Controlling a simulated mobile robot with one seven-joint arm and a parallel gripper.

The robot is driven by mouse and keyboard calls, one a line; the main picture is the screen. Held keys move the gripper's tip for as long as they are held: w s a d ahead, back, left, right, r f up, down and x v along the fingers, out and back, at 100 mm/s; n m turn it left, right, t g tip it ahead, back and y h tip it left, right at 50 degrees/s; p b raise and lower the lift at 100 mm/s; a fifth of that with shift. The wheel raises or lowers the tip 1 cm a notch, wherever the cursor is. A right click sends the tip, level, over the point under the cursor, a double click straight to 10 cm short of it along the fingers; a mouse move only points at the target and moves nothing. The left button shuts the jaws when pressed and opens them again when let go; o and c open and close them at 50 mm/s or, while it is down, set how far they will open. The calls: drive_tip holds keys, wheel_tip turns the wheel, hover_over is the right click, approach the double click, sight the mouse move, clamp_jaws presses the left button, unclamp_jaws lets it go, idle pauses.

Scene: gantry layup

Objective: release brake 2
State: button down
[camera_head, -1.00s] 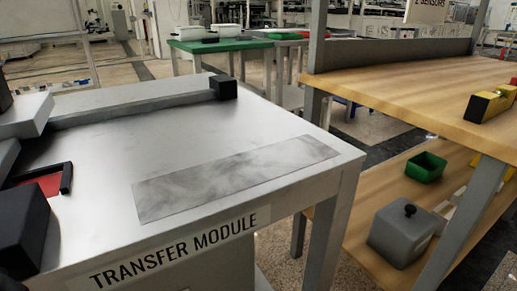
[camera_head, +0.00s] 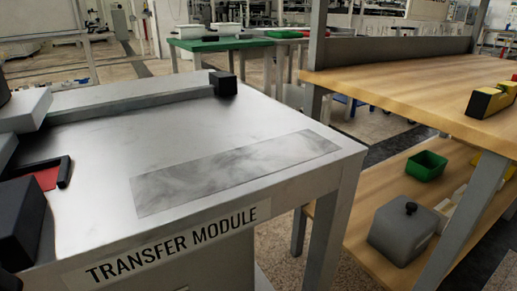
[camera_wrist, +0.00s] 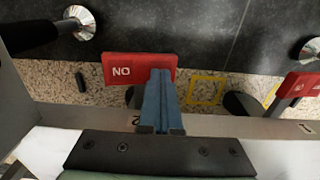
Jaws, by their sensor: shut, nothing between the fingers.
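In the wrist view, a red plate with white "NO" lettering (camera_wrist: 124,69) stands at upper centre, beside the edge of a pale beam. A partly hidden mark that looks like a "2" is on the beam below it, so this appears to be brake 2. My gripper (camera_wrist: 160,76), with blue fingers, is shut and empty. Its tips overlap the right part of the red plate in the picture; I cannot tell whether they touch it. The fingers hide the rest of the lettering. A second red plate (camera_wrist: 301,85) is at the right edge, near a mark "1". My gripper is not clear in the head view.
The transfer module table (camera_head: 110,115) fills the left of the head view, with a grey sheet (camera_head: 235,172) on its top. A wooden bench (camera_head: 420,85) stands right, with a green bin (camera_head: 426,165) and grey box (camera_head: 403,232) on its lower shelf.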

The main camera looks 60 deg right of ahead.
wheel_tip(320, 180, up, 7)
drive_tip(key=p, duration=0.8)
idle(0.6)
